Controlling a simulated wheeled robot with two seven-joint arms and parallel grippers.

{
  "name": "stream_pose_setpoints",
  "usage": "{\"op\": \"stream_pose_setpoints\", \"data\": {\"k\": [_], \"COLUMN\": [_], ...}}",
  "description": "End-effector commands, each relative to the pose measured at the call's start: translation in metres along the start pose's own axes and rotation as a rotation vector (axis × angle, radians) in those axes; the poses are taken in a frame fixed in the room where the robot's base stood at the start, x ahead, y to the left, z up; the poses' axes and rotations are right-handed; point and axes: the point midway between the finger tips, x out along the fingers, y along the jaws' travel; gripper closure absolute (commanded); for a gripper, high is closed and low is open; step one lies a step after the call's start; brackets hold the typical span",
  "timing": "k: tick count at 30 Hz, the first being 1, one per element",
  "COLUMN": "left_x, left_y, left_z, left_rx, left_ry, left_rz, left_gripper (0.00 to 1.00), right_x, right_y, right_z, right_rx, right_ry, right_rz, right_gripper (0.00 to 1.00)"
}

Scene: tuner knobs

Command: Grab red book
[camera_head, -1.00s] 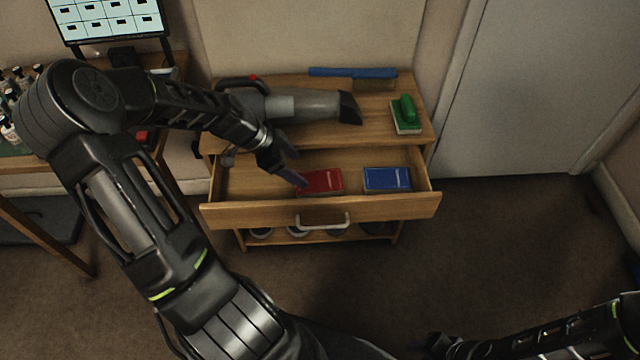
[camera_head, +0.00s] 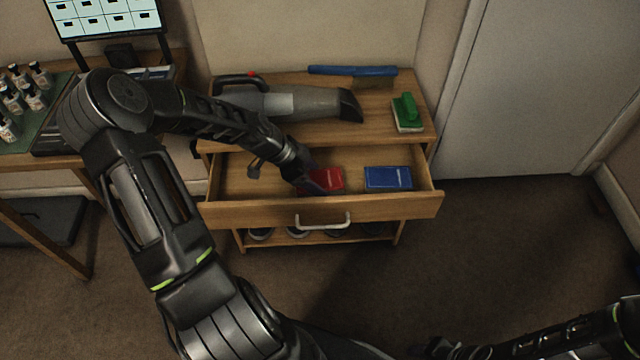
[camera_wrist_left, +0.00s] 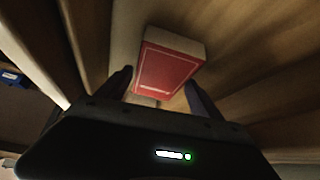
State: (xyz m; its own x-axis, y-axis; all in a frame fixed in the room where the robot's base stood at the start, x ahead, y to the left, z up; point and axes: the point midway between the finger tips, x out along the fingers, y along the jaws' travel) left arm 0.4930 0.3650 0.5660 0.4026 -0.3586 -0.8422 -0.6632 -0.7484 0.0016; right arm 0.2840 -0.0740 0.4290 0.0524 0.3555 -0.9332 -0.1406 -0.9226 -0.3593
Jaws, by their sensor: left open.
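The red book (camera_head: 331,178) lies in the open drawer (camera_head: 240,210) of the wooden cabinet, left of the blue book (camera_head: 388,179). My left gripper (camera_head: 322,184) reaches into the drawer at the red book and covers part of it. In the left wrist view the red book (camera_wrist_left: 166,66), with a pale edge, shows between the two fingers of the open left gripper (camera_wrist_left: 162,88). I cannot tell whether either finger touches it. My right arm (camera_head: 540,340) shows at the bottom right; its gripper cannot be made out.
On the cabinet top are a grey handheld vacuum (camera_head: 300,103), a blue-handled brush (camera_head: 352,72) and a green-handled scrubber (camera_head: 406,112). The drawer walls and front surround the books. A table with bottles (camera_head: 25,90) stands at the left. Floor at right is clear.

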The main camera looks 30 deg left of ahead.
Motion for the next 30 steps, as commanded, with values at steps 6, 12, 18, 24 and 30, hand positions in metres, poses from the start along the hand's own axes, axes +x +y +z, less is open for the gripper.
{"op": "stream_pose_setpoints", "data": {"k": [6, 12, 18, 24, 30], "left_x": [0.0070, 0.0067, 0.0066, 0.0065, 0.0065], "left_y": [-0.0004, -0.0003, -0.0002, -0.0002, -0.0003], "left_z": [-0.0005, -0.0003, -0.0002, -0.0002, -0.0002], "left_rx": [0.000, 0.000, 0.000, 0.000, 0.000], "left_ry": [0.000, 0.000, 0.000, 0.000, 0.000], "left_rz": [-0.002, -0.001, -0.001, -0.001, -0.001], "left_gripper": [0.25, 0.25, 0.25, 0.36, 0.52], "right_x": [0.0011, 0.0011, 0.0011, 0.0011, 0.0011], "right_y": [0.0004, 0.0004, 0.0004, 0.0004, 0.0004], "right_z": [0.0000, 0.0000, 0.0000, 0.0000, 0.0000], "right_rx": [0.000, 0.000, 0.000, 0.000, 0.000], "right_ry": [0.000, 0.000, 0.000, 0.000, 0.000], "right_rz": [0.000, 0.000, 0.000, 0.000, 0.000], "right_gripper": [0.64, 0.64, 0.64, 0.64, 0.64]}}
